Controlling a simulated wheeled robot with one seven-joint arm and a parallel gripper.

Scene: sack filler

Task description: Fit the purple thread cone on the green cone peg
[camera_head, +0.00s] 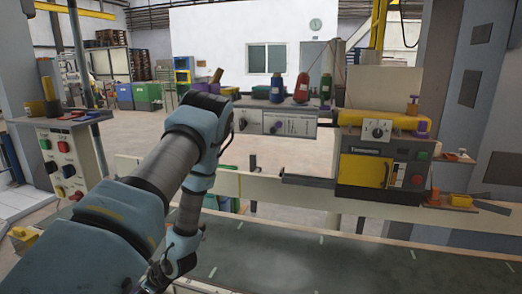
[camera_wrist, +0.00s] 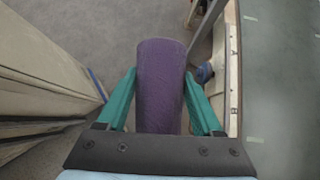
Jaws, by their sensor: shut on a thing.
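In the wrist view the purple thread cone (camera_wrist: 161,105) is between the two green fingers of my gripper (camera_wrist: 159,74), which is shut on it. The cone points away from the wrist, above grey floor. In the head view my arm reaches down toward the lower left, and the gripper and held cone are not clearly visible. Upright thread cones stand on the shelf above a grey control panel: a blue one (camera_head: 276,89), a red one (camera_head: 301,88) and a dark green one (camera_head: 325,88). I cannot clearly pick out the green cone peg.
A grey panel (camera_head: 275,122) and a dark machine with a yellow door (camera_head: 362,171) stand behind a pale rail. The dark conveyor belt (camera_head: 300,262) runs along the front. A button box (camera_head: 66,160) is at left. In the wrist view, a beige wall-like surface (camera_wrist: 45,75) is at left.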

